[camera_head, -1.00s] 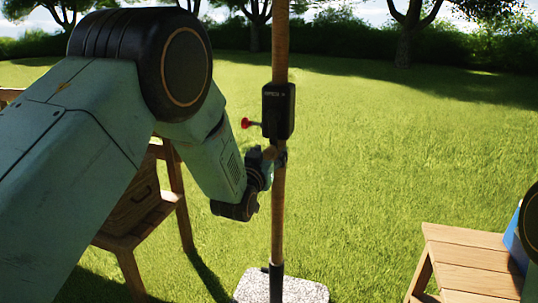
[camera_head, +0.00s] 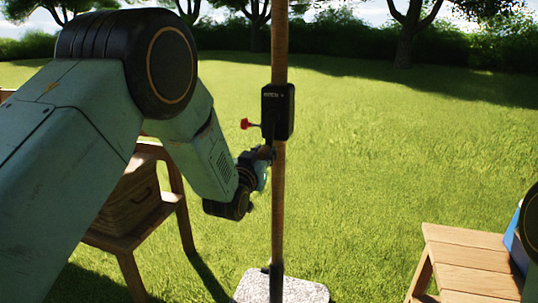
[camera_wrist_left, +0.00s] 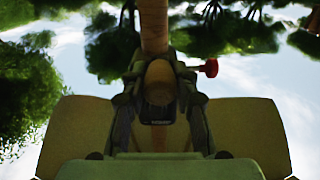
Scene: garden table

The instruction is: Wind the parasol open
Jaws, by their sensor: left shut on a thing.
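The parasol pole (camera_head: 279,195) stands upright, with a black crank housing (camera_head: 277,110) on it. A red knob (camera_head: 246,124) sticks out left of the housing and also shows in the left wrist view (camera_wrist_left: 209,67). My left gripper (camera_head: 264,154) is just below the housing, at the pole's left side. In the left wrist view, its fingers are shut on the rounded wooden crank handle (camera_wrist_left: 160,80), with the pole (camera_wrist_left: 153,22) behind. The parasol canopy is out of view. My right gripper is out of view.
A pale stone base (camera_head: 255,287) holds the pole on the grass. A wooden chair-like piece (camera_head: 178,195) with a wooden box (camera_head: 130,196) is at left, partly behind my arm. A slatted wooden table (camera_head: 465,260) with a blue thing (camera_head: 514,240) is at lower right. Grass between is clear.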

